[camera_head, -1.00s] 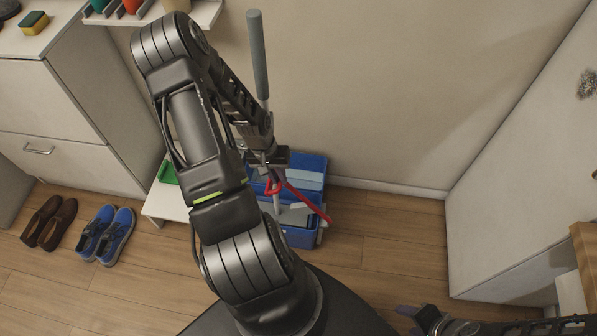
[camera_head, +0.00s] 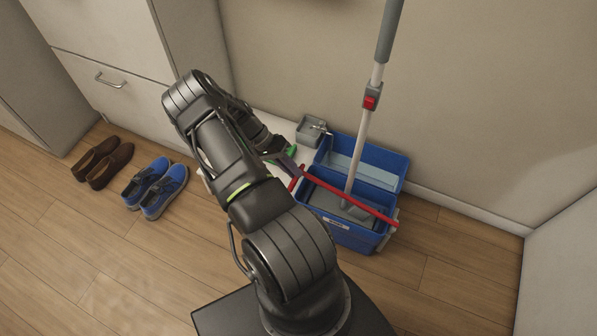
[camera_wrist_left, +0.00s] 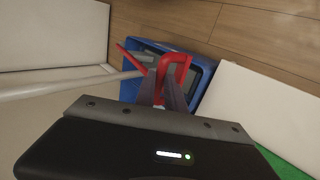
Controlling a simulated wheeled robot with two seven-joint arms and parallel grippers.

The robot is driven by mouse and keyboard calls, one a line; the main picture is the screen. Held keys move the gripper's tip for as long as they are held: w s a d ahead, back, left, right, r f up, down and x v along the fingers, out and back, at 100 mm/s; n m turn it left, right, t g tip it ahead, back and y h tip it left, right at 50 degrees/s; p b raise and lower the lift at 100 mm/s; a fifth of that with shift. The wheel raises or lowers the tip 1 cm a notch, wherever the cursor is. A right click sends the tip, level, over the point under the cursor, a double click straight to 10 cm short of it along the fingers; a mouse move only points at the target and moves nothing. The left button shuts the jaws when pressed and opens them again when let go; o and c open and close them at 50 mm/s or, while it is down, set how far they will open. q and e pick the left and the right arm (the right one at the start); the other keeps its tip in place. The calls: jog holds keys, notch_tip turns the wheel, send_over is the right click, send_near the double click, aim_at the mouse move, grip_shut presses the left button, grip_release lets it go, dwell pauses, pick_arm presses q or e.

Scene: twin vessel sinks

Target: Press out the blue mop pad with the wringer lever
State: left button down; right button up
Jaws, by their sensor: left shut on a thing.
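The blue bucket (camera_head: 347,236) stands on the floor right of my left arm, with a wringer in its front part. The red wringer lever (camera_head: 350,200) slants across the bucket, down to the right. My left gripper (camera_head: 297,168) is at the lever's left end. In the left wrist view my gripper (camera_wrist_left: 168,92) is shut on the lever's red handle (camera_wrist_left: 182,62). The mop (camera_head: 361,135) stands tilted, its grey head (camera_head: 343,205) in the wringer behind the lever. I cannot make out the blue pad. My right gripper is out of view.
A low white surface with a small grey box (camera_head: 310,131) and something green is left of the bucket. Brown shoes (camera_head: 102,162) and blue shoes (camera_head: 156,187) sit by the cabinet (camera_head: 110,60). The wall is close behind; floor to the right is clear.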

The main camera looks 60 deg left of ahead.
pick_arm(q)
notch_tip(320, 180, down, 6)
jog(key=s+a+b, duration=0.1)
jog(key=a+b, duration=0.1)
jog(key=b, duration=0.2)
jog(key=shift+s, duration=0.35)
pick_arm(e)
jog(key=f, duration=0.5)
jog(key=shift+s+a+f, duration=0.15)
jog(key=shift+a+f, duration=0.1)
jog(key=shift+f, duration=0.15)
pick_arm(q)
jog(key=c, duration=1.4)
grip_release()
jog(key=shift+r, duration=0.1)
jog(key=v, duration=0.8)
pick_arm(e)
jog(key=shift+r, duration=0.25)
